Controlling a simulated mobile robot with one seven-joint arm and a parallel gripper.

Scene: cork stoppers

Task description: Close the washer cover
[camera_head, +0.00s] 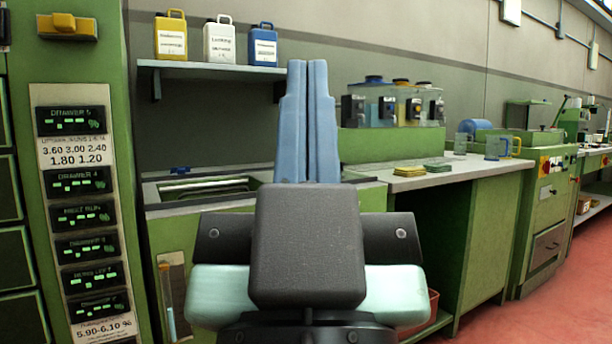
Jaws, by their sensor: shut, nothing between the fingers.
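My gripper (307,68) is in the middle of the picture, its long blue fingers pointing up and away, pressed together with nothing between them. A green, bench-high unit (260,200) with a pale rim and a recessed open top stands behind and left of it; this looks like the washer. Pale bars and a small blue part (181,170) show at its top. My gripper hides part of its right side and front. I cannot make out the washer cover for certain. I cannot tell whether my fingers touch anything.
A shelf (215,70) with yellow, white and blue jugs hangs above the unit. A green cabinet (105,60) with displays stands close on the left. A bench (440,178) with cards, clear containers and mugs extends right. Red floor (560,305) is free at the lower right.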

